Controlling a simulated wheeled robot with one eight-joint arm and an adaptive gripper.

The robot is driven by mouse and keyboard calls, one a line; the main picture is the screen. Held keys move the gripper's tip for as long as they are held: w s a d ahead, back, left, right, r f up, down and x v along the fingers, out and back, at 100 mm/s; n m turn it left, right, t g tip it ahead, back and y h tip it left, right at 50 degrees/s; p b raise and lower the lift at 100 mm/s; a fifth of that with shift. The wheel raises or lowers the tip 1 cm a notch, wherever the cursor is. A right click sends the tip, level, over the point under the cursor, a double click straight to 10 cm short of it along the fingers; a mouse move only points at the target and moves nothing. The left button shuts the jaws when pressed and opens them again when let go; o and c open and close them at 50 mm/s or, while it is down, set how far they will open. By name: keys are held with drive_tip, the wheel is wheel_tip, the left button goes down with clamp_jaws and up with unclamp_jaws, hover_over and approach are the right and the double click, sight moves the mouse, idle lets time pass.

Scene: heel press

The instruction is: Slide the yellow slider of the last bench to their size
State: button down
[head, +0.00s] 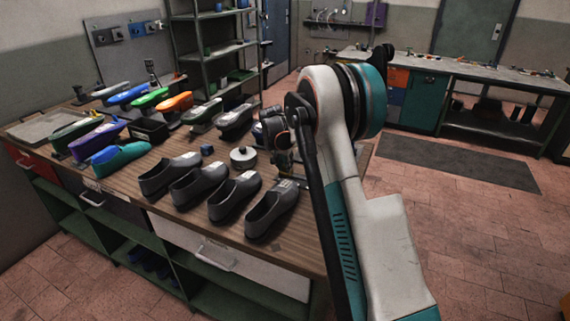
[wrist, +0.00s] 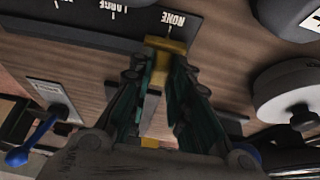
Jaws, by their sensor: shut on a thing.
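In the wrist view, the yellow slider (wrist: 165,46) sits at the edge of a dark scale plate (wrist: 85,24). White labels on the plate appear upside down. One reads NONE and lies just beyond the slider; LARGE is to its left, and another further left is cut off. My gripper (wrist: 160,76) is shut on the yellow slider, one finger on each side. A second yellow bit (wrist: 150,142) shows lower down between the fingers.
Several grey shoes (head: 233,195) line the front of the wooden bench (head: 130,206). Coloured shoe lasts (head: 174,102) fill the back. A blue-handled lever (wrist: 36,140) is left of my gripper. Open floor lies right.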

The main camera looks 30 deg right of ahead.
drive_tip(key=s+d, duration=0.3)
drive_tip(key=s, duration=0.1)
drive_tip(key=s+d, duration=0.4)
drive_tip(key=s, duration=0.1)
drive_tip(key=s+d, duration=0.4)
drive_tip(key=s, duration=0.1)
drive_tip(key=shift+s+d, duration=0.1)
drive_tip(key=shift+s, duration=0.1)
drive_tip(key=c, duration=1.5)
unclamp_jaws()
drive_tip(key=shift+s+d, duration=0.15)
drive_tip(key=shift+s, duration=0.05)
drive_tip(key=shift+w, duration=0.1)
drive_tip(key=shift+r, duration=0.25)
drive_tip(key=v, duration=1.1)
drive_tip(key=shift+a+r, duration=0.2)
